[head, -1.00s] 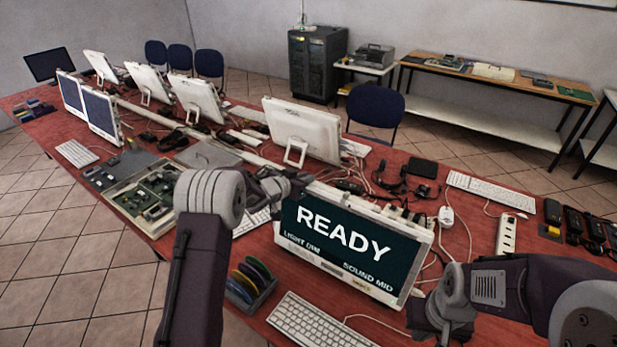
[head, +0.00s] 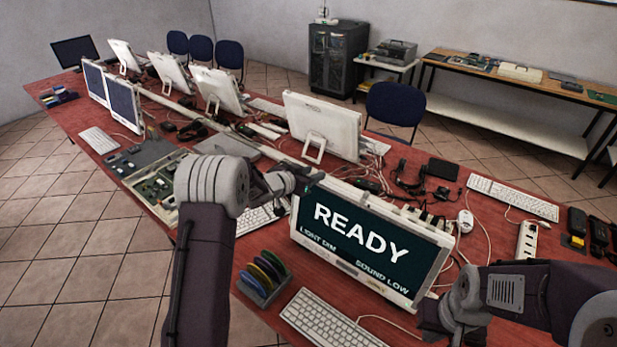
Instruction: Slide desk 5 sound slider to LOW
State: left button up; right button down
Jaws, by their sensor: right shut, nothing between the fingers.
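The desk monitor (head: 372,240) in front of me reads READY, with LIGHT DIM at its lower left and SOUND LOW at its lower right. The sound slider itself is too small to make out, somewhere around the monitor's frame. My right gripper (head: 430,322) is at the monitor's lower right corner, shut and empty; its fingertips are hard to see and I cannot tell whether they touch the frame. My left gripper (head: 300,178) is by the monitor's upper left corner; its fingers are too small and dark to read.
A white keyboard (head: 330,322) and a rack of coloured discs (head: 263,277) lie in front of the monitor. Cables and a black adapter (head: 443,169) lie behind it. A white power strip (head: 526,240) is at the right. Other monitors (head: 322,124) line the red table.

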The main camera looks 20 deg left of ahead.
pick_arm(q)
jog(key=v, duration=0.5)
jog(key=shift+s+a+r, duration=0.1)
jog(key=shift+s, duration=0.1)
jog(key=s+d+r, duration=0.2)
jog(key=d+r, duration=0.4)
jog(key=s+a+f+n+g+y, duration=0.1)
jog(key=s+f+g, duration=0.2)
jog(key=s, duration=0.7)
jog(key=s+a+f+n+g+y, duration=0.2)
jog(key=s+f+g, duration=0.2)
jog(key=s+f, duration=0.3)
jog(key=s+a+f+n+g+y, duration=0.1)
jog(key=s+f+g, duration=0.3)
jog(key=s, duration=0.9)
jog(key=shift+s+a+f+n+y, duration=0.2)
jog(key=shift+f+n+y, duration=0.25)
jog(key=shift+f, duration=0.5)
jog(key=shift+w, duration=0.1)
